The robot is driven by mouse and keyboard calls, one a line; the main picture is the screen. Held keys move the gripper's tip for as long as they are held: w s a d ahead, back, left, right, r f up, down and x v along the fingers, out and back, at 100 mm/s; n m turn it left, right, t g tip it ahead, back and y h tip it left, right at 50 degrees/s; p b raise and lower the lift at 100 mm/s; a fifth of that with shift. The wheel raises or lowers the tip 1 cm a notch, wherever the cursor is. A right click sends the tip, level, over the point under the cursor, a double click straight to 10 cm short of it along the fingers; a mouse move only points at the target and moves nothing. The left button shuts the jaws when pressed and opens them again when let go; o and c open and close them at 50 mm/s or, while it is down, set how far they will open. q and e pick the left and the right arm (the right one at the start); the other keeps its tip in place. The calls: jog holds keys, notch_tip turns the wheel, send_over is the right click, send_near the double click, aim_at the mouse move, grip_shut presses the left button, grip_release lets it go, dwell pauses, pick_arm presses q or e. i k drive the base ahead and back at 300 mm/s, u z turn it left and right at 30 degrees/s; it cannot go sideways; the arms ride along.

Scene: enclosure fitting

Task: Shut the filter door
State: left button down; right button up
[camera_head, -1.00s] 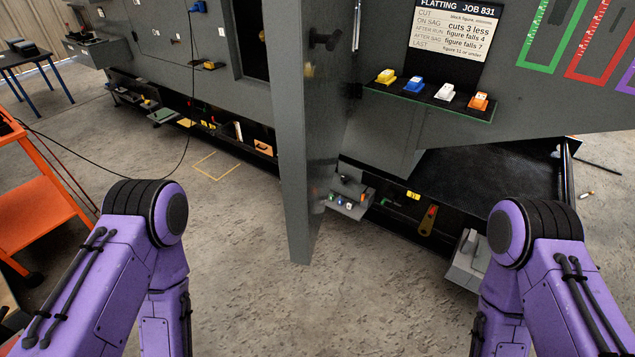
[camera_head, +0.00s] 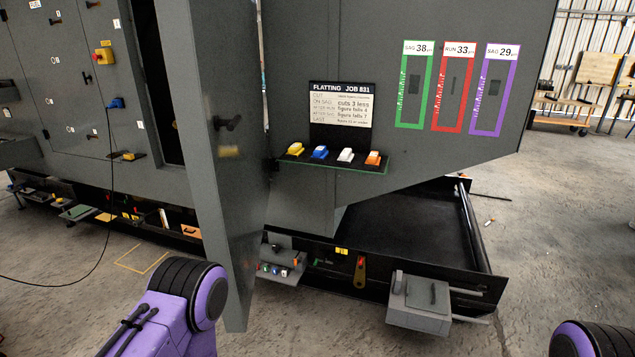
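The filter door is most likely the tall grey door panel (camera_head: 218,180) that stands open, swung out from the grey enclosure toward me. A dark handle (camera_head: 228,123) sits on its face. A dark opening (camera_head: 170,80) shows to the left of the panel. Purple parts of my arms show at the bottom left and the bottom right corner. Neither gripper is in the picture, and nothing of mine touches the door in view.
A shelf (camera_head: 330,163) with yellow, blue, white and orange blocks is right of the door. Below are a black tray (camera_head: 400,225) and a grey box (camera_head: 420,303) jutting out. A black cable (camera_head: 105,190) hangs at left.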

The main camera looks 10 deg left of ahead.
aim_at(210, 49)
jog(key=z, duration=0.45)
jog(key=i, duration=2.7)
jog(key=u, duration=3.35)
